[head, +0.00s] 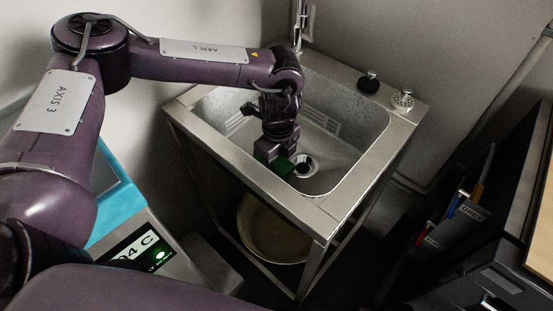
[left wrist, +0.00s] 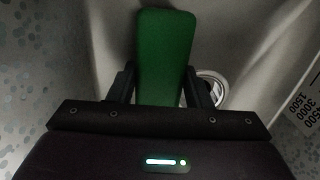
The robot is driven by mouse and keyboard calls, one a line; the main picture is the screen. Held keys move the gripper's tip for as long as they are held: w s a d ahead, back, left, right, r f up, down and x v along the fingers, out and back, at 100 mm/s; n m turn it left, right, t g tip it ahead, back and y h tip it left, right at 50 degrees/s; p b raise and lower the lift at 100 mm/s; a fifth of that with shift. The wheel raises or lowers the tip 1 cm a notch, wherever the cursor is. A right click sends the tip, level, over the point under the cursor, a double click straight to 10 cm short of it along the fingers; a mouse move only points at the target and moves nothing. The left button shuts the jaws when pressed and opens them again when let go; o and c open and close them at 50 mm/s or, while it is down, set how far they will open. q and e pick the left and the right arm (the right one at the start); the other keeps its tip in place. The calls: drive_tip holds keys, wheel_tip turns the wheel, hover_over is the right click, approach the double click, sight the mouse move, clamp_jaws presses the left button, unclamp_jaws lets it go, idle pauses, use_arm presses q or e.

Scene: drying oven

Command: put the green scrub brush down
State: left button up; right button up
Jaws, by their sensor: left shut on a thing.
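The green scrub brush (left wrist: 165,50) is between the two fingers of my left gripper (left wrist: 158,85) in the left wrist view. In the head view the brush shows as a small dark green block (head: 285,169) under my left gripper (head: 274,158), inside the steel sink basin (head: 345,150). My left gripper is shut on the brush and points down into the basin. Whether the brush touches the basin floor cannot be told. My right gripper is not in view.
A round drain (head: 305,167) lies just right of the brush. A dark knob (head: 369,82) and a white-topped one (head: 402,101) stand on the sink's back right rim, with a faucet (head: 299,25) behind. A round bowl (head: 270,235) is below the sink. The basin's right side is clear.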

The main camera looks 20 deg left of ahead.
sight(278, 161)
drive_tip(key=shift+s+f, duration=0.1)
use_arm(q)
drive_tip(key=shift+f, duration=0.15)
drive_tip(key=o, duration=1.3)
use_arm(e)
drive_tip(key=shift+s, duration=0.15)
use_arm(q)
drive_tip(key=shift+r, duration=0.5)
drive_tip(key=shift+s+d+r+p, duration=0.1)
drive_tip(key=shift+r+p, duration=0.4)
drive_tip(key=shift+r, duration=2.35)
drive_tip(key=shift+d+r+p, duration=0.1)
drive_tip(key=shift+r+p, duration=0.4)
drive_tip(key=shift+r, duration=2.35)
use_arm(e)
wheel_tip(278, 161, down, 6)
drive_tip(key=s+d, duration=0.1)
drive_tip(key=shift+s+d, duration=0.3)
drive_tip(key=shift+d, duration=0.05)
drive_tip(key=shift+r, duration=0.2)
